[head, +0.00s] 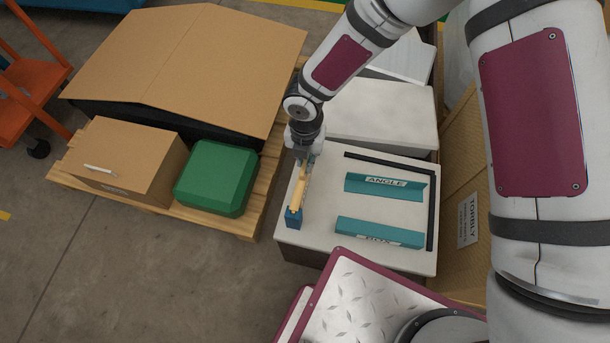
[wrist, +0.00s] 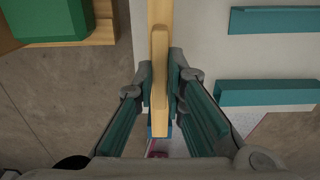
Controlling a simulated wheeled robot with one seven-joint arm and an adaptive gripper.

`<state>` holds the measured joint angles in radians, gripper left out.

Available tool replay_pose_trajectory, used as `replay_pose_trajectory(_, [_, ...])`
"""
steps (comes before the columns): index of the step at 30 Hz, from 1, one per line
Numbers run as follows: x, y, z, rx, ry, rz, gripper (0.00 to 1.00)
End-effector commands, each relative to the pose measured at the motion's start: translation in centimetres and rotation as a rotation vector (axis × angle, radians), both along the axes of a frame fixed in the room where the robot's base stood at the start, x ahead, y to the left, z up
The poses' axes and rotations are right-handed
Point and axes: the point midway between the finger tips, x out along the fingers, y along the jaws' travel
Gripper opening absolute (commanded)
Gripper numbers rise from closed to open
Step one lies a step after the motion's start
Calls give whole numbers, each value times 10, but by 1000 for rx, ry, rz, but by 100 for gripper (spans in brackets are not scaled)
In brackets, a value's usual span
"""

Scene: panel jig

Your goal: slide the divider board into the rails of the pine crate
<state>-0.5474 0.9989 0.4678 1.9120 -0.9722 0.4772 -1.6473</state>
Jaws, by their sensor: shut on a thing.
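My gripper (head: 304,152) points down at the left side of a pale worktop. It is shut on a light wooden board (head: 302,188), seen nearly edge-on. In the wrist view the board (wrist: 160,65) runs lengthwise between the gripper's fingers (wrist: 160,88), with a narrower strip of wood on top at the jaws. A blue block (head: 294,217) is at the board's near end; a little blue also shows there in the wrist view (wrist: 149,132). I cannot tell whether the board rests on the worktop or is seated in the block. No crate with rails can be made out.
The worktop (head: 333,238) carries teal pieces marked ANGLE (head: 385,187) and apparently BOX (head: 379,232), plus black strips (head: 431,212) at its back and right. A pallet (head: 248,222) left holds cartons (head: 125,160) and a green case (head: 217,178). A wooden case (head: 463,180) stands right.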

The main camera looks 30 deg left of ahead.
Motion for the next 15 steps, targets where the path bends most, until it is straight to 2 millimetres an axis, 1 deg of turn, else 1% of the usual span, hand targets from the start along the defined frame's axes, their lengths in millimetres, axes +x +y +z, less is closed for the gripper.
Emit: replay_pose_trajectory(15, [0, 0, 8, 1, -1, -1, 0])
